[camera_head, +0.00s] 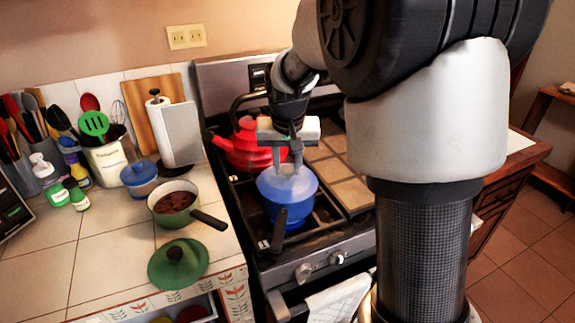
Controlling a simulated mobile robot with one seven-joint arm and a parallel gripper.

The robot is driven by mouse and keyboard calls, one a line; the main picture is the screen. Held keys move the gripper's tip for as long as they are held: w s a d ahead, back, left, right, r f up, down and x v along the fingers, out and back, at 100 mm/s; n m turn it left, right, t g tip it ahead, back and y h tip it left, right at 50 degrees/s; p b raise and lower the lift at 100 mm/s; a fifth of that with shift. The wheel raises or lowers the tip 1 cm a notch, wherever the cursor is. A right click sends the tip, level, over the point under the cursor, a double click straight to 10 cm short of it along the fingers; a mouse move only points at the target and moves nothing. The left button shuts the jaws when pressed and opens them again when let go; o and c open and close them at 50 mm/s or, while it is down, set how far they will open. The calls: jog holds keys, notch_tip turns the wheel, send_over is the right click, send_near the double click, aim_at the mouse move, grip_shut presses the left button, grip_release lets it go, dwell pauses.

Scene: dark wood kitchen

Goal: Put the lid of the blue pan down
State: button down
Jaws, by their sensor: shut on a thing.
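The blue pan (285,213) stands on the front left part of the stove, with its dark handle (279,231) pointing to the front. Its lid (287,184) is a lighter blue and shows at the top of the pan. My gripper (287,168) points down over the lid and is shut on it, at its knob, which the fingers mostly hide. I cannot tell whether the lid rests on the rim or hangs just above it.
A red kettle (247,147) stands behind the pan. A green pot (174,204) with food, its green lid (178,263) and a small blue pot (140,178) are on the tiled counter at left. A tan griddle plate (345,175) lies right of the pan.

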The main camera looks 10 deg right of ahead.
aim_at(287, 188)
jog(key=shift+f, duration=0.25)
jog(key=c, duration=1.4)
grip_release()
jog(key=shift+r, duration=0.1)
jog(key=shift+o, duration=0.2)
jog(key=shift+r+p, duration=0.3)
jog(key=shift+r, duration=0.05)
jog(key=d+p+v, duration=0.1)
jog(key=v, duration=0.9)
jog(key=s+r+n+t, duration=0.1)
jog(key=s+n+t, duration=0.1)
jog(key=s, duration=2.1)
jog(key=shift+s+a+y, duration=0.2)
jog(key=shift+s+y, duration=0.05)
jog(key=shift+y, duration=0.05)
